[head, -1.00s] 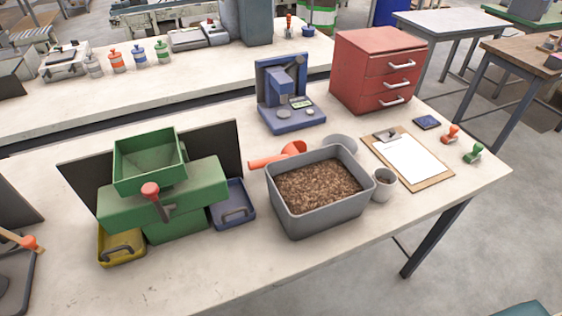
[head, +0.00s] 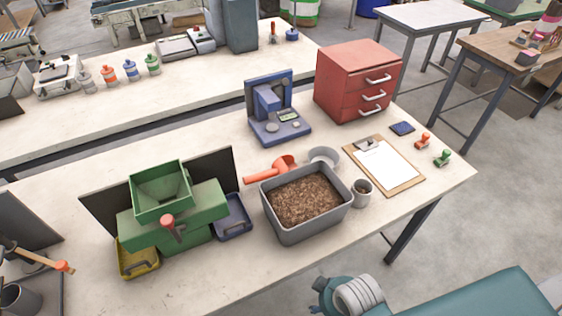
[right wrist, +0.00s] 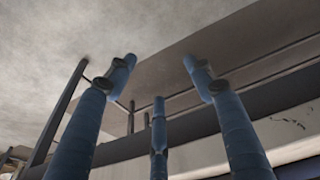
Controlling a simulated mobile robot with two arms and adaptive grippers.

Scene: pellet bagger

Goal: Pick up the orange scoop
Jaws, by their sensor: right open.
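The orange scoop (head: 268,172) lies on the workbench in the head view, behind the grey bin and to the right of the green machine. Its handle points left and its bowl end lies right, close to the bin's back rim. The grey bin (head: 309,227) is filled with brown pellets. My right gripper (right wrist: 158,75) shows in the right wrist view with its blue fingers spread and nothing between them. It is below or beside a table's edge, away from the scoop. The scoop is not in that view. My left gripper is in neither current view.
A green machine (head: 205,209) stands left of the bin, with a blue tray (head: 231,226) between them. A grey cup (head: 362,197) and clipboard (head: 404,180) are right. The bench's front strip is clear.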

